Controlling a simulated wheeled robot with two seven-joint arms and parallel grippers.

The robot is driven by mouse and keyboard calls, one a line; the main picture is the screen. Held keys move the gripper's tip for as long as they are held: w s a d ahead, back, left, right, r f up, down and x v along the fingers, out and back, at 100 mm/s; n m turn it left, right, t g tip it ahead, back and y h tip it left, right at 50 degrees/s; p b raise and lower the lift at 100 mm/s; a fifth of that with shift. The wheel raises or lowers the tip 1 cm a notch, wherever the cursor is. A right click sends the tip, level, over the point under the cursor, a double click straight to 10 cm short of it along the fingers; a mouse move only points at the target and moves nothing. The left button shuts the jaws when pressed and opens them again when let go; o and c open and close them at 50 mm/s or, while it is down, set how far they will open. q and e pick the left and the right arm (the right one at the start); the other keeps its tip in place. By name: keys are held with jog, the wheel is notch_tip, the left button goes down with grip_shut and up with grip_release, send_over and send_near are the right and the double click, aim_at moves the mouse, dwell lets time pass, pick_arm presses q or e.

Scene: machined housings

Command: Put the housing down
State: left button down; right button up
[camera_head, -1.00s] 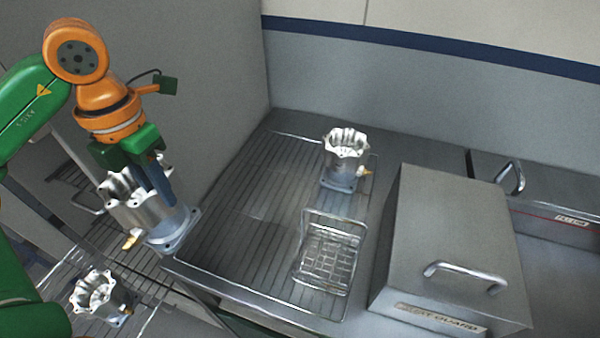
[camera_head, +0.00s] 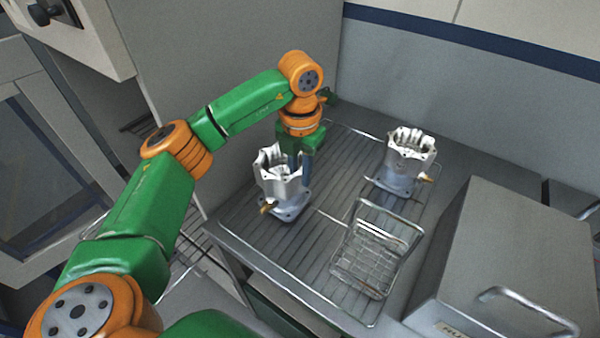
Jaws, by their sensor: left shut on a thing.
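A silver machined housing (camera_head: 279,184) with a scalloped open top, a square base flange and a brass fitting is upright over the left part of the wire rack (camera_head: 330,262). My left gripper (camera_head: 299,165) is shut on its far right wall, coming down from above. The base flange looks at or very near the rack; I cannot tell whether it touches. A second, similar housing (camera_head: 405,164) stands upright at the back right of the rack, apart from the held one. My right gripper is not in view.
A wire basket (camera_head: 372,252) sits on the rack to the right of the held housing. A grey metal box with a bar handle (camera_head: 510,250) stands at the right. A grey wall panel rises behind my left arm. Rack bars between housing and basket are clear.

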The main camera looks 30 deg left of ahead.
pick_arm(q)
jog(key=shift+f, duration=0.4)
jog(key=shift+w, duration=0.1)
jog(key=c, duration=0.8)
grip_release()
jog(key=shift+o, duration=0.2)
jog(key=shift+s+d, duration=0.1)
jog(key=shift+s, duration=0.1)
jog(key=shift+w, duration=0.1)
notch_tip(320, 180, up, 12)
jog(key=p, duration=0.1)
jog(key=shift+p, duration=0.35)
